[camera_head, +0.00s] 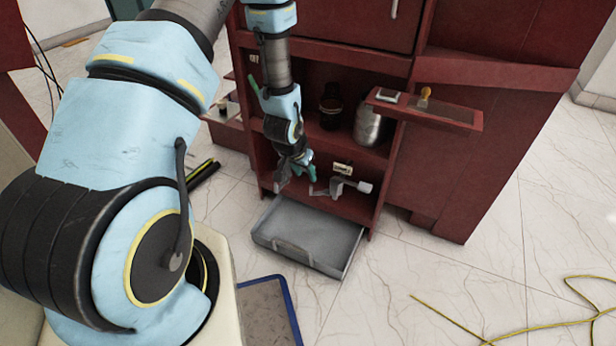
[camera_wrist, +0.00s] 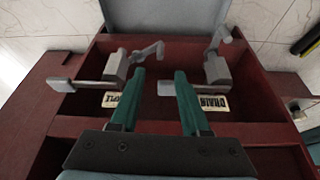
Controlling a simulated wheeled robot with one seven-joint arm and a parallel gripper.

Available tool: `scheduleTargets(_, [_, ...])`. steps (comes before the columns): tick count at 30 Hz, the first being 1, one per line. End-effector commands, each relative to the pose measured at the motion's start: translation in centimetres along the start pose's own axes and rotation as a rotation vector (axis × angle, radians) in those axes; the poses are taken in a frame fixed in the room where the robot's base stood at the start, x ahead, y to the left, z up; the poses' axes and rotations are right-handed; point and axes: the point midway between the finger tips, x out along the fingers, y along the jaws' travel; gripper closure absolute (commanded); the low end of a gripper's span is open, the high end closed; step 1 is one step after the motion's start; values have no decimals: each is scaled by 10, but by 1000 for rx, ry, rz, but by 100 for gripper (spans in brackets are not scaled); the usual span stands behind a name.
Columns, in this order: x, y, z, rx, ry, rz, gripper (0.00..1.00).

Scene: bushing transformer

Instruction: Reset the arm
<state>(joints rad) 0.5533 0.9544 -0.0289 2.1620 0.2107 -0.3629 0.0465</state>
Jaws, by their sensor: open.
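My gripper (camera_head: 298,174) hangs at the end of my arm in front of the lower shelf of a dark red cabinet (camera_head: 470,150). In the wrist view its two teal fingers (camera_wrist: 160,75) are apart with nothing between them. Beyond the fingertips are two grey lever fittings, a left one (camera_wrist: 116,66) and a right one (camera_wrist: 216,68). Each has a pale label near it; the right label (camera_wrist: 212,103) reads DRAIN, and the left label (camera_wrist: 111,99) is partly hidden by a finger. One fitting (camera_head: 343,187) shows right of my gripper in the head view.
A small red ledge (camera_head: 455,117) sticks out at the right, above a metal canister (camera_head: 369,127). A blue-edged tray (camera_head: 290,300) and a yellow-green cable (camera_head: 455,322) lie on the floor.

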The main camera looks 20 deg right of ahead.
Motion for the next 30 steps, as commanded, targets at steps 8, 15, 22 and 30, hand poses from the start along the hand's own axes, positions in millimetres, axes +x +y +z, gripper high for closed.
scheduleTargets(8, [-14,0,0,1,0,0,54])
scheduleTargets(15, [-14,0,0,1,0,0,54])
scheduleTargets(22, [-21,-6,-1,-12,-3,-8,54])
scheduleTargets(30, [-118,-69,7,-192,-69,-99,54])
